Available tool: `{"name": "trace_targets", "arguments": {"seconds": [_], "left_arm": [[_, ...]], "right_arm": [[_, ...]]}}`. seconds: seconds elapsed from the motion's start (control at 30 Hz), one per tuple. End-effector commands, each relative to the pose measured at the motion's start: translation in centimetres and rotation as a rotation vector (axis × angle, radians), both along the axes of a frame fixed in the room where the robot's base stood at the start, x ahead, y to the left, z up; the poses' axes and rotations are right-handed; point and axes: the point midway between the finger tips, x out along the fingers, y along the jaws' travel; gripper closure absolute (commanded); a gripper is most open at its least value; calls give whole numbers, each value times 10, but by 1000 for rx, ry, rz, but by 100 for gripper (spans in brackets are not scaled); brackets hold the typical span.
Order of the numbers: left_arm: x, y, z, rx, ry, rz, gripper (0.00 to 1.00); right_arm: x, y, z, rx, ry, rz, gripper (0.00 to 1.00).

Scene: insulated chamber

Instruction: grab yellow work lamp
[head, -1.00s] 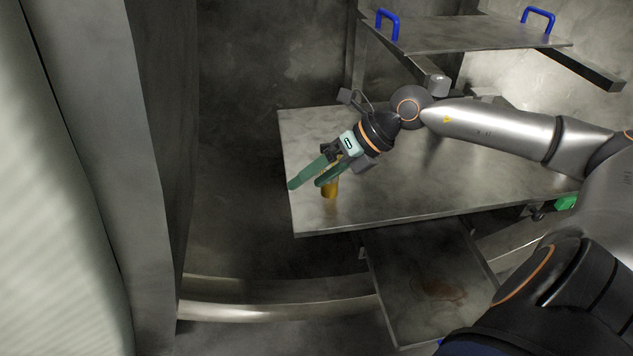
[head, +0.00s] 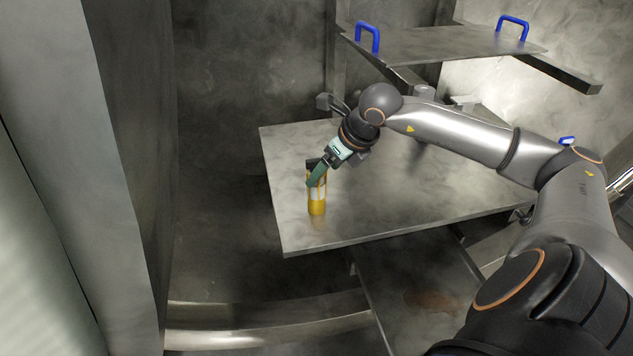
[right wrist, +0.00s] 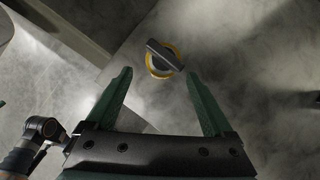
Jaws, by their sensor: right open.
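The yellow work lamp (head: 317,207) stands upright on the metal shelf near its left end, in the head view. It has a yellow base, a pale middle and a dark top. In the right wrist view the lamp (right wrist: 163,60) is seen from above, ahead of the fingertips and between their lines. My right gripper (head: 316,175) has green fingers that overlap the lamp's upper part in the head view. In the right wrist view the right gripper (right wrist: 160,75) is open with nothing between its fingers. My left gripper is not in view.
The metal shelf (head: 385,225) has clear room right of the lamp. An upper plate with blue handles (head: 368,38) hangs above its back. A lower panel (head: 400,290) with a brownish stain lies below. A wall panel (head: 120,120) stands at the left.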

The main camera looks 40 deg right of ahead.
Motion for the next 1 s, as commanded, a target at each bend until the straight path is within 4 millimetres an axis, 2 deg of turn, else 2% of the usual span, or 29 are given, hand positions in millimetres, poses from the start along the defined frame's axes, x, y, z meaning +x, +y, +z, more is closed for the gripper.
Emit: {"name": "trace_targets", "arguments": {"seconds": [0.27, 0.6, 0.87, 1.0], "left_arm": [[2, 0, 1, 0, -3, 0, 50], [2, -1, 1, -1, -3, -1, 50], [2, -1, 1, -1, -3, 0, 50], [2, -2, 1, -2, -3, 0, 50]], "right_arm": [[9, 1, -15, 3, 1, 1, 14], [31, 0, -50, 1, 0, 2, 14], [32, 0, -52, -1, 0, 2, 14], [32, 0, -52, 0, 0, 1, 29]]}}
